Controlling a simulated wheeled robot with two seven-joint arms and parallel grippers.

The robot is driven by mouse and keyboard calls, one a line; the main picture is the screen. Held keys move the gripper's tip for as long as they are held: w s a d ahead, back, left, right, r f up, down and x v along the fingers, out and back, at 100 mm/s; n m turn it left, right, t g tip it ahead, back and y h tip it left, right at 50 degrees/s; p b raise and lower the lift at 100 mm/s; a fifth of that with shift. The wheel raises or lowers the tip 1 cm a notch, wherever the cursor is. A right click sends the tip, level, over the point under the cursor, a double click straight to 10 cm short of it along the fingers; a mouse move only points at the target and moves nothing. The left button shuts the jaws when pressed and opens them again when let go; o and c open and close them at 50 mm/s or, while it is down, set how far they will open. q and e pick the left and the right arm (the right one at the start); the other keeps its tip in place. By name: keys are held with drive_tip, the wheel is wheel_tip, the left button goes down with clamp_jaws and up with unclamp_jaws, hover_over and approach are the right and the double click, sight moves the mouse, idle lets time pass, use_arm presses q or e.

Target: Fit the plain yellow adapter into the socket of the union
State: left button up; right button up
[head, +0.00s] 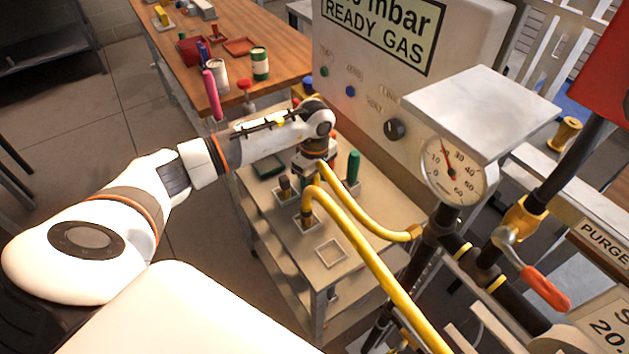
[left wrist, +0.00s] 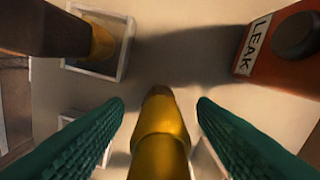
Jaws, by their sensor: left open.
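A plain yellow piece (left wrist: 160,140), which looks like the adapter, shows in the left wrist view with a narrower end. It lies between the two green ribbed fingers of my left gripper (left wrist: 160,104). The fingers are open, with a gap visible at either side of it. In the head view my left gripper (head: 311,168) points down over the grey cart, and the adapter is not clearly visible there. I cannot make out the union or its socket for certain. My right gripper is not in view.
A dark brown piece with a yellow end (left wrist: 100,42) stands in a square holder. A red box labelled LEAK (left wrist: 275,45) is nearby. Yellow hoses (head: 370,265) cross the cart (head: 285,240). A green upright piece (head: 353,167) stands right of the gripper. One square holder (head: 330,251) is empty.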

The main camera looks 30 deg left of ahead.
use_arm(q)
drive_tip(key=shift+f, duration=0.15)
drive_tip(key=c, duration=0.9)
clamp_jaws()
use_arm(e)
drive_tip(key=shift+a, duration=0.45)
